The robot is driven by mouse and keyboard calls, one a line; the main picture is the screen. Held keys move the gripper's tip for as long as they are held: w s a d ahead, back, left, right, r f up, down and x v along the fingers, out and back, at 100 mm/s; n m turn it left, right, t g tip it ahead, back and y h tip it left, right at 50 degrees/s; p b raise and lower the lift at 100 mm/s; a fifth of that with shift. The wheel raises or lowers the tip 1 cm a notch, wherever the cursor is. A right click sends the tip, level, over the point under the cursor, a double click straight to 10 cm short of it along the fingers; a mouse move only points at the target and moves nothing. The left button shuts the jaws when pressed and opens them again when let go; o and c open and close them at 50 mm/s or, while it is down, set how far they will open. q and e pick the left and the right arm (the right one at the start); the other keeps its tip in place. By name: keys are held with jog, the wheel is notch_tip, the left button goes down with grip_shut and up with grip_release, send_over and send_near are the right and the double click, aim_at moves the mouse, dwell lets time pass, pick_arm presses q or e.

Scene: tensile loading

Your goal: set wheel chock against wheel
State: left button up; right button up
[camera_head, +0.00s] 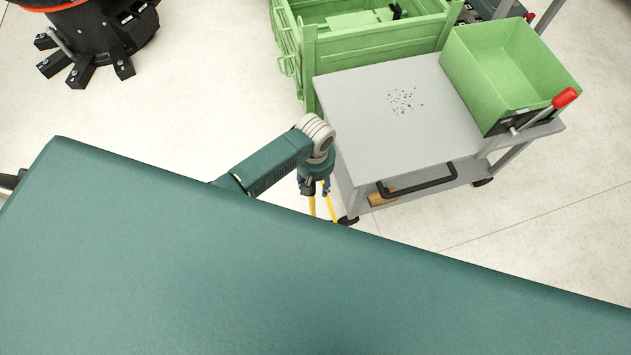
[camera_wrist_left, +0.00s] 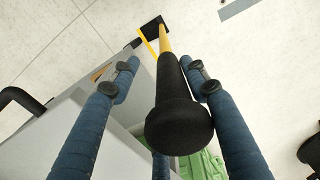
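My left gripper (camera_head: 316,187) hangs beside the near left corner of the grey cart, pointing down. In the left wrist view its blue fingers (camera_wrist_left: 161,82) stand apart on both sides of a black handle grip (camera_wrist_left: 178,122), with gaps visible beside it. Below the grip a yellow rod (camera_wrist_left: 164,42) runs down to a dark block (camera_wrist_left: 152,27) at the floor, which looks like the chock. Two yellow bars (camera_head: 312,206) show under the gripper in the head view. A black cart caster wheel (camera_head: 348,220) is close to them, partly hidden by my body. Whether the block touches the wheel is unclear.
The grey cart (camera_head: 375,125) has a black push handle (camera_head: 418,181) and carries a green bin (camera_head: 510,65). A larger green crate (camera_head: 375,38) stands behind it. A black machine base (camera_head: 105,45) is at the upper left. The floor left of the cart is clear.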

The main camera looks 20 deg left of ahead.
pick_arm(q)
jog(key=r, duration=1.2)
jog(key=shift+s+d, duration=0.1)
jog(key=shift+s, duration=0.25)
jog(key=s+a+r+m+t, duration=0.2)
jog(key=s+a+r+m, duration=0.15)
jog(key=s, duration=0.55)
jog(key=s+a+r+m+t, duration=0.25)
jog(key=s+a+m, duration=0.2)
jog(key=s, duration=0.35)
notch_tip(320, 180, down, 24)
jog(key=s+m+g, duration=0.1)
jog(key=g, duration=0.1)
jog(key=s+a+f+g, duration=0.1)
jog(key=s+a+f, duration=0.1)
jog(key=s+f, duration=1.6)
jog(key=shift+s+a, duration=0.2)
jog(key=shift+g, duration=0.25)
